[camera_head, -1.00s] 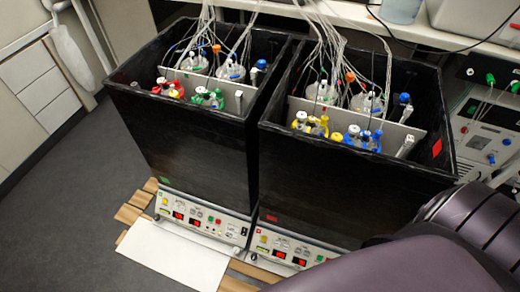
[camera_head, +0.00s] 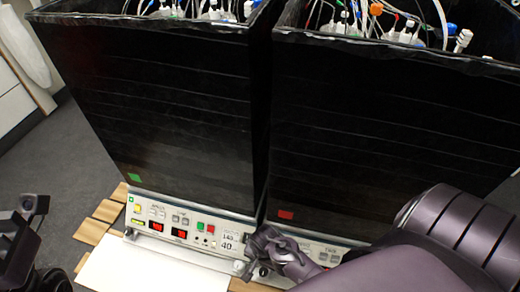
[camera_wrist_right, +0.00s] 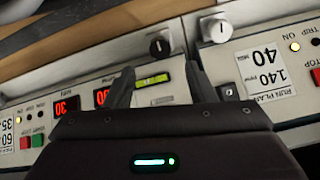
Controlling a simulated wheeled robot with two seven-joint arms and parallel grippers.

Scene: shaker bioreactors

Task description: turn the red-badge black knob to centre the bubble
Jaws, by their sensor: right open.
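The red badge (camera_head: 285,215) is low on the front of the right black box. In the right wrist view, a black knob (camera_wrist_right: 160,45) with a pale pointer line is at the end of the unit whose panel has the red displays. A yellow-green level vial (camera_wrist_right: 152,80) shows between my fingers; its bubble is too small to place. My right gripper (camera_wrist_right: 162,82) is open, its fingers short of the knob with nothing between them. In the head view my right gripper (camera_head: 259,252) is at the gap between the units. Part of my left gripper (camera_head: 22,225) shows at the left edge.
Wooden slats (camera_head: 92,230) and a white board (camera_head: 150,268) lie in front. Tubes and bottles fill the boxes' tops. Open floor is at the left.

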